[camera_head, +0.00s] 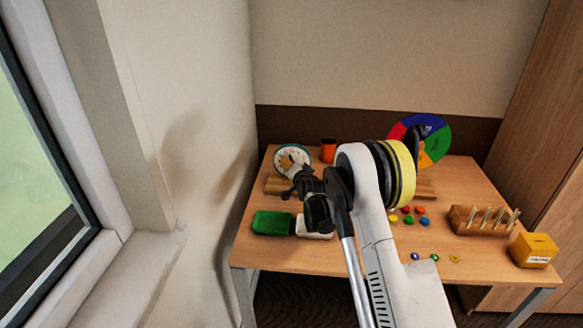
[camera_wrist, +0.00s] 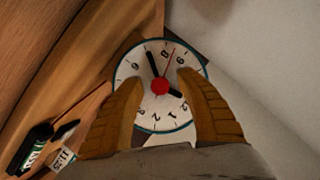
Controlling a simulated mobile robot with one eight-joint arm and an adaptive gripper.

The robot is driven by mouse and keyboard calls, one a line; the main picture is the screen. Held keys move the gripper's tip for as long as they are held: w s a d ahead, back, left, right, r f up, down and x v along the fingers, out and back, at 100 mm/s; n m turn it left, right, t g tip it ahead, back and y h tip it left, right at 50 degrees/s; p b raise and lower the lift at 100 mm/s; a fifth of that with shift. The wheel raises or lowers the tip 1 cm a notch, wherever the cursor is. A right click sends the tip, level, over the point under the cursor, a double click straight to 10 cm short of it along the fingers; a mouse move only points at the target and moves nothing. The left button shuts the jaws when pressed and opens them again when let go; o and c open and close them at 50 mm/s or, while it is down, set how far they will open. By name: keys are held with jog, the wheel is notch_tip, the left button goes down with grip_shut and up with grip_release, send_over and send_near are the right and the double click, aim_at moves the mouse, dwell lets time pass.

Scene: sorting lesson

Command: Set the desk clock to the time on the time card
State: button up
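The desk clock (camera_head: 288,156) stands at the back left of the table, with a white face and teal rim. It fills the middle of the wrist view (camera_wrist: 128,66). Its face looks turned there, with black hands pointing up-left and lower right, a thin red hand and a red centre knob (camera_wrist: 160,86). My gripper (camera_wrist: 161,80) is open in front of the face, one tan finger on each side of the knob, with nothing between them. I cannot tell if the fingers touch the clock. A small white card (camera_wrist: 66,156) with dark figures shows at lower left, too small to read surely.
A green block (camera_head: 272,223) is at the front left, and an orange cup (camera_head: 328,151) behind. A colour wheel (camera_head: 436,140), wooden peg rack (camera_head: 466,222) and yellow box (camera_head: 533,250) are on the right. The wall is close left.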

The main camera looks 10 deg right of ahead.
grip_shut()
jog(key=shift+r+n+g+h+p, duration=0.15)
jog(key=shift+n+g+h+p, duration=0.25)
jog(key=shift+n, duration=0.3)
jog(key=shift+n+g+h, duration=0.4)
jog(key=shift+n+h, duration=0.2)
jog(key=shift+n, duration=0.3)
jog(key=shift+o, duration=0.9)
grip_release()
